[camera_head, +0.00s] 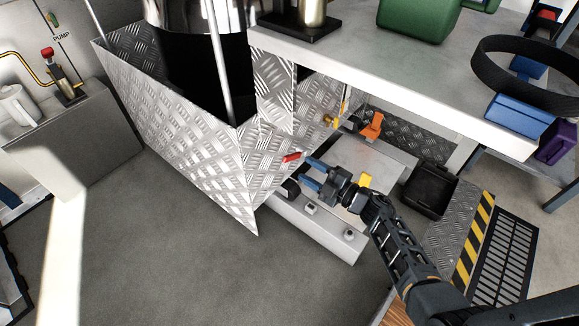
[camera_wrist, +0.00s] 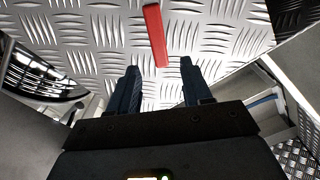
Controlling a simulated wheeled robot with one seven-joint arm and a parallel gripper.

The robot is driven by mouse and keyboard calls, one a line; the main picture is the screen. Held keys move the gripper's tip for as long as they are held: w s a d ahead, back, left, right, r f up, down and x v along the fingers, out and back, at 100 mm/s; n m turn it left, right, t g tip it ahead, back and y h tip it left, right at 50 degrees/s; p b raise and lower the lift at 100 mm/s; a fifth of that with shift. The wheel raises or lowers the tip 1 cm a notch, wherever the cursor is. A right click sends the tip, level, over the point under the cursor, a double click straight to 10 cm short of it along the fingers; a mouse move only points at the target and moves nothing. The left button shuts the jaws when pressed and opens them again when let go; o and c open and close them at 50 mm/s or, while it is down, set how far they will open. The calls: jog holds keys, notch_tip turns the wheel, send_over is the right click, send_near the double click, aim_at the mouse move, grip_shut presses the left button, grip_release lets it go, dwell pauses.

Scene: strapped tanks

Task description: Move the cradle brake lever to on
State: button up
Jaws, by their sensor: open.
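The brake lever shows as a small red bar (camera_head: 291,157) at the lower right side of the diamond-plate cradle (camera_head: 195,145). In the wrist view the red lever (camera_wrist: 156,35) stands out against the plate, ahead of the fingertips and between their lines. My gripper (camera_head: 313,173) is open and empty, with its blue fingers just right of the lever. In the wrist view my gripper (camera_wrist: 160,72) has its two fingers apart, with the lever's near end close to the gap. I cannot see any on or off marking, and contact is not visible.
A grey bench (camera_head: 420,80) with a green container (camera_head: 425,18) overhangs at the upper right. A metal base (camera_head: 320,225) with bolts lies under my gripper. A black tray (camera_head: 430,190) and an orange part (camera_head: 372,125) are to its right. The floor at lower left is clear.

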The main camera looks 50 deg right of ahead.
aim_at(291, 159)
jog(key=w+b, duration=0.2)
jog(key=w, duration=0.5)
jog(key=shift+w+a, duration=0.1)
jog(key=shift+w, duration=0.3)
grip_shut()
